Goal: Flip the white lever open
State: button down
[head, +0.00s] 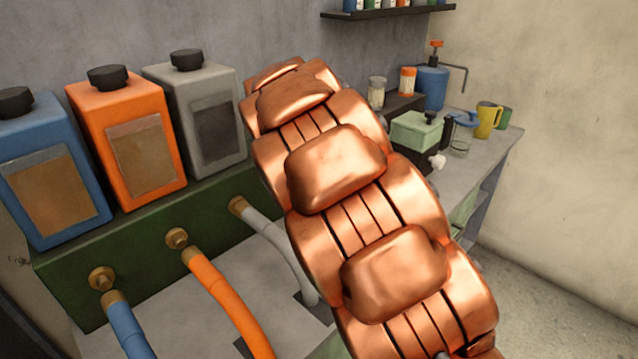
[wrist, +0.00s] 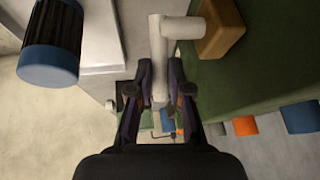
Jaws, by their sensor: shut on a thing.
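The white lever (wrist: 158,62) shows in the wrist view as a white bar running down from a thicker white crosspiece. The crosspiece reaches right to a brown block (wrist: 222,30) on a green surface. My gripper (wrist: 159,92) has its two dark fingers on either side of the bar and is shut on it near its lower end. In the head view my copper arm covers the middle, and neither the gripper nor the held lever can be made out there.
Blue (head: 50,165), orange (head: 125,140) and grey (head: 200,115) canisters stand on a green base (head: 75,275) at left, with hoses below. A counter at right holds a light green box (head: 417,130) and a yellow mug (head: 488,120). A blue-and-dark cylinder (wrist: 52,45) is upper left in the wrist view.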

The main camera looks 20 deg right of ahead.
jog(key=shift+s+a+t+h+b, duration=0.25)
jog(key=shift+a+t+h+b, duration=0.4)
jog(key=shift+h+b, duration=1.1)
jog(key=shift+a+y+b, duration=0.15)
jog(key=shift+y+b, duration=0.1)
jog(key=shift+b, duration=0.15)
jog(key=c, duration=1.1)
grip_release()
jog(key=shift+r, duration=0.1)
jog(key=v, duration=1.2)
jog(key=shift+c, duration=0.3)
